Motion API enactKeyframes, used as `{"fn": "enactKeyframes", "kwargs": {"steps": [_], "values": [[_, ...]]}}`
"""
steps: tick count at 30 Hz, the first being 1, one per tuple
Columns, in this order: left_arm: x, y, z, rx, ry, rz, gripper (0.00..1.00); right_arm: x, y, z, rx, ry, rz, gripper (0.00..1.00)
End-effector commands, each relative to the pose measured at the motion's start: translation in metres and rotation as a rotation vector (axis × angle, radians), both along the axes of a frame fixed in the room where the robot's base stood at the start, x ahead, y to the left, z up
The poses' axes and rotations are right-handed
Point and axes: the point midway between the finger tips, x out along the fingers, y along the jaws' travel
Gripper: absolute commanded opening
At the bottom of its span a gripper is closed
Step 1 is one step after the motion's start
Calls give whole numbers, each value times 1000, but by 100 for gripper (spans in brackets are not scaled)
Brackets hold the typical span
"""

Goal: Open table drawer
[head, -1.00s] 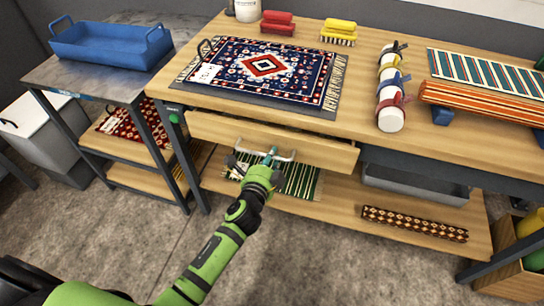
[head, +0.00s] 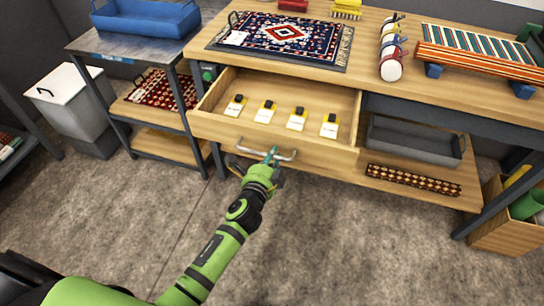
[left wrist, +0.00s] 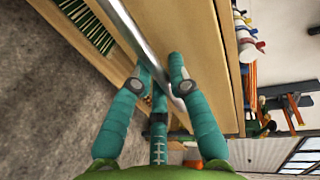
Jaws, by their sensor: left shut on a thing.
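The table drawer (head: 230,148) is pulled well out from under the wooden table (head: 375,84) in the head view. Several small yellow-and-white items with dark tops (head: 297,119) stand in a row inside it. The drawer's metal bar handle (head: 286,157) is on its front. My left gripper (head: 272,157) is shut on this handle. In the left wrist view its teal fingers (left wrist: 163,80) close around the silver handle bar (left wrist: 147,38). My right gripper is not in view.
A patterned rug (head: 283,36) lies on the tabletop above the drawer. A grey tray (head: 412,143) and a long patterned roll (head: 412,180) are on the lower shelf. A side table (head: 128,50) with a blue tray (head: 145,20) stands left. The floor in front is clear.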

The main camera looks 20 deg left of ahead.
Motion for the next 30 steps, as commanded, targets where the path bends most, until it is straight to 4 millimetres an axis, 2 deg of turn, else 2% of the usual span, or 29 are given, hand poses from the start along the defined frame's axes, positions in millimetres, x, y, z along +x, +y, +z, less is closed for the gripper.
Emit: {"fn": "enactKeyframes", "kwargs": {"steps": [12,13,15,25,30], "values": [[1,0,2,0,-4,0,0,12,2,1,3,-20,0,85],[1,0,2,0,-4,0,22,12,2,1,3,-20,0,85],[1,0,2,0,-3,0,43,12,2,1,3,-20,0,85],[0,0,1,0,-3,0,43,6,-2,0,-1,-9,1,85],[-16,1,4,0,-2,0,43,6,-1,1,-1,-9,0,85]]}}
